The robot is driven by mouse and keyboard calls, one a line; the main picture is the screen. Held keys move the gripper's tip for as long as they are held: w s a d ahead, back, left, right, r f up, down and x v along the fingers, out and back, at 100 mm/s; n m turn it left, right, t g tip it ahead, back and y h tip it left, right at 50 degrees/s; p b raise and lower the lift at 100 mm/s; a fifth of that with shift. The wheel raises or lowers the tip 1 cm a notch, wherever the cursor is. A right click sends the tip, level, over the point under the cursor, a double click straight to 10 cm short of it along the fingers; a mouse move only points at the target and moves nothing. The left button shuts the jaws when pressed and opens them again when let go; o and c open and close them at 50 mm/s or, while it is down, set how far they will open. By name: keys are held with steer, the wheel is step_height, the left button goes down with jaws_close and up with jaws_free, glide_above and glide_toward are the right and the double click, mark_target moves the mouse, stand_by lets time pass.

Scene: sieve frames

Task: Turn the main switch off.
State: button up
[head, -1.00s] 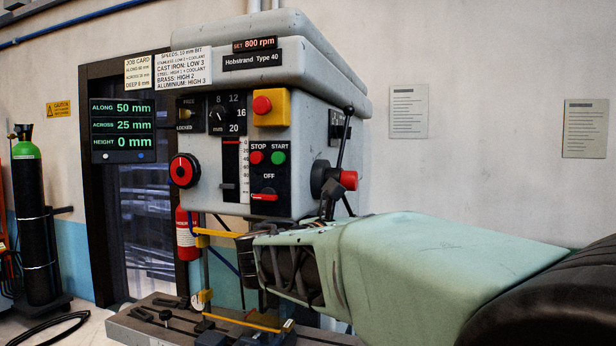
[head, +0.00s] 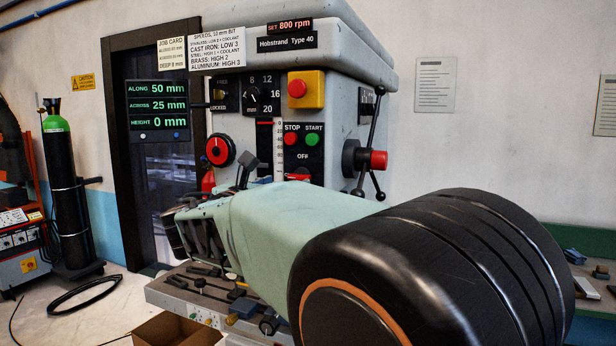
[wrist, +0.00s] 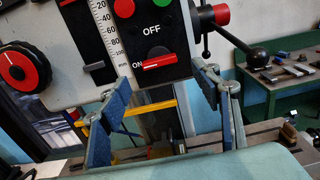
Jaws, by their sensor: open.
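A red lever switch (wrist: 160,62) sits on the black panel under the STOP and START buttons. In the wrist view it lies nearly level, its left end by the ON mark, with OFF above it. It also shows in the head view (head: 298,176), partly hidden by my arm. My gripper (wrist: 163,80) is open and empty, its blue-padded fingers spread below the switch, one to each side in the picture. In the head view my gripper (head: 248,172) shows in front of the drill, left of the switch. No contact with the switch is visible.
A red and black dial (head: 219,150) sits left of the panel, and a lever handle with a red hub (head: 376,160) right of it. A yellow-boxed red button (head: 298,89) is above. The drill's table (head: 180,291) carries loose tools below.

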mark_target(297, 179)
steer(key=p+x, duration=0.1)
steer(key=x, duration=0.5)
steer(key=shift+w, duration=0.4)
steer(key=c, duration=1.2)
steer(key=shift+o, duration=0.2)
